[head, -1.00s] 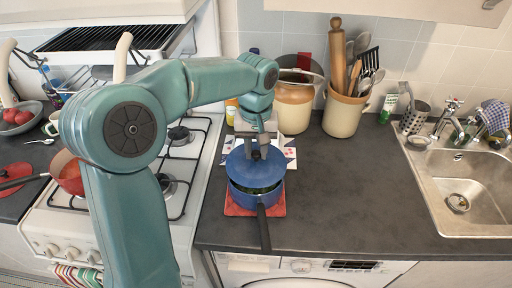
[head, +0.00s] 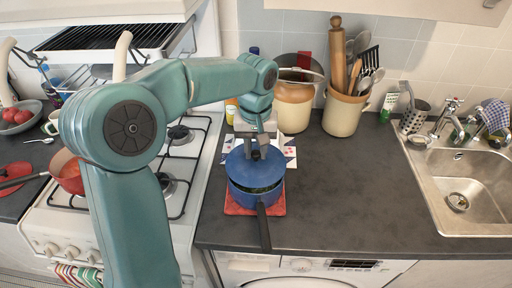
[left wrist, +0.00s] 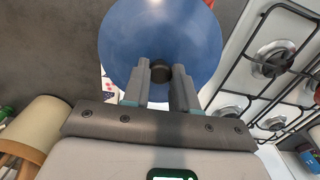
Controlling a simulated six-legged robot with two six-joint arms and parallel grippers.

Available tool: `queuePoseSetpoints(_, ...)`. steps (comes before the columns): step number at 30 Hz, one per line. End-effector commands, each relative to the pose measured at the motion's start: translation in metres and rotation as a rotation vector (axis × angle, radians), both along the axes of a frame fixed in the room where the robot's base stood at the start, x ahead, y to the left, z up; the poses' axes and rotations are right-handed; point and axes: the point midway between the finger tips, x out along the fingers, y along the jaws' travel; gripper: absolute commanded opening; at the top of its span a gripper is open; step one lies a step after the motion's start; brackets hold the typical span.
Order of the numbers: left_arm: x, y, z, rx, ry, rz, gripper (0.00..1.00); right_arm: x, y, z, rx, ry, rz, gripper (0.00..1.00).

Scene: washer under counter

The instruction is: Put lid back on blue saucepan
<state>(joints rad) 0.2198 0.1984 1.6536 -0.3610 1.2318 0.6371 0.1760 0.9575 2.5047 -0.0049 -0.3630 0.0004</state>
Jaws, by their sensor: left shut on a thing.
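The blue saucepan (head: 256,199) stands on a red mat (head: 233,209) on the dark counter, its black handle (head: 264,230) pointing to the front. The blue lid (head: 243,168) is over the pan's mouth, covering most of it. A dark gap with green contents shows along the front rim, so the lid sits back or tilted; I cannot tell whether it touches the rim. My left gripper (head: 256,153) is shut on the lid's dark knob (left wrist: 160,71). The lid (left wrist: 160,30) also fills the top of the left wrist view. My right gripper is not in view.
A gas hob (head: 172,212) with a red pan (head: 70,178) is to the left. A lidded crock (head: 295,108) and a utensil pot (head: 343,113) stand behind right. Cards (head: 290,152) lie beside the pan. Counter between pan and sink (head: 460,190) is clear.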

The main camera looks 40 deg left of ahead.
Motion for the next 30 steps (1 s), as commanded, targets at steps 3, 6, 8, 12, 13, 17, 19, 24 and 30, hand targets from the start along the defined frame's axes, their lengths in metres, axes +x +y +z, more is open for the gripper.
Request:
queuePoseSetpoints(3, 0.0000, 0.0001, 0.0000, 0.000, 0.000, 0.000, 0.00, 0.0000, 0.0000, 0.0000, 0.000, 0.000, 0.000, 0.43)
queuePoseSetpoints(6, 0.0001, 0.0001, 0.0000, 0.000, 0.000, 0.000, 0.00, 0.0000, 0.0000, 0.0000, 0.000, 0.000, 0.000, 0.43)
queuePoseSetpoints(8, 0.0001, 0.0001, 0.0000, 0.000, 0.000, 0.000, 0.00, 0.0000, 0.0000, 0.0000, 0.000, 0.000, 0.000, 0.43)
queuePoseSetpoints(12, 0.0001, 0.0001, 0.0001, 0.000, 0.000, 0.000, 0.57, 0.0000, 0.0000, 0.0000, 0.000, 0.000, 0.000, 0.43)
queuePoseSetpoints(13, 0.0001, 0.0001, 0.0001, 0.000, 0.000, 0.000, 0.57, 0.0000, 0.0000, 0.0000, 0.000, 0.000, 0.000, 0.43)
queuePoseSetpoints(17, 0.0000, 0.0000, 0.0000, 0.000, 0.000, 0.000, 0.57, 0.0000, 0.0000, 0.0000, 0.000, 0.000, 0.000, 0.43)
queuePoseSetpoints(19, 0.0000, 0.0000, -0.0001, 0.000, 0.000, 0.000, 0.73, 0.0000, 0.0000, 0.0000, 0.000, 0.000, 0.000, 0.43)
queuePoseSetpoints(24, 0.0000, 0.0000, -0.0001, 0.000, 0.000, 0.000, 0.83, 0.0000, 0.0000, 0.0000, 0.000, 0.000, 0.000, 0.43)
queuePoseSetpoints(30, 0.0000, 0.0000, 0.0015, 0.000, 0.000, 0.000, 0.83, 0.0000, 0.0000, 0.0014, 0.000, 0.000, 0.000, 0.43)
